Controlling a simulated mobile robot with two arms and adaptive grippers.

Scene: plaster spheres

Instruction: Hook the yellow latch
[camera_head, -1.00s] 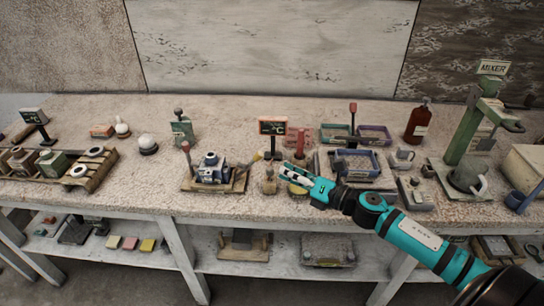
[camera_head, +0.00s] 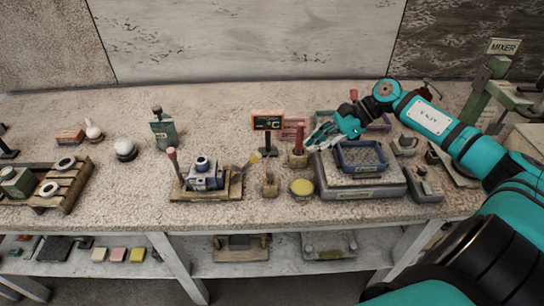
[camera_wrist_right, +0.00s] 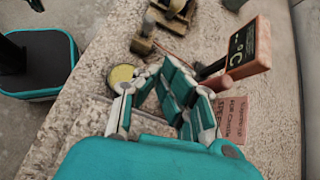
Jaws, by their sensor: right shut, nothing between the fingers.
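A blue clamp-like device (camera_head: 204,176) sits on a wooden board (camera_head: 228,193) left of centre on the bench. Whether the latch is hooked is too small to tell. My right gripper (camera_head: 310,143) is shut and empty, to the right of the yellow lever and apart from it, near a red-handled post. The gripper also shows in the wrist view (camera_wrist_right: 168,68). My left gripper is out of view.
A small sign (camera_head: 267,121) stands behind the lever. A small block with a stem (camera_head: 270,185) and a yellow round tin (camera_head: 302,187) stand between the board and a grey scale-like base (camera_head: 388,188) with a blue tray. The bench left of the board has open room.

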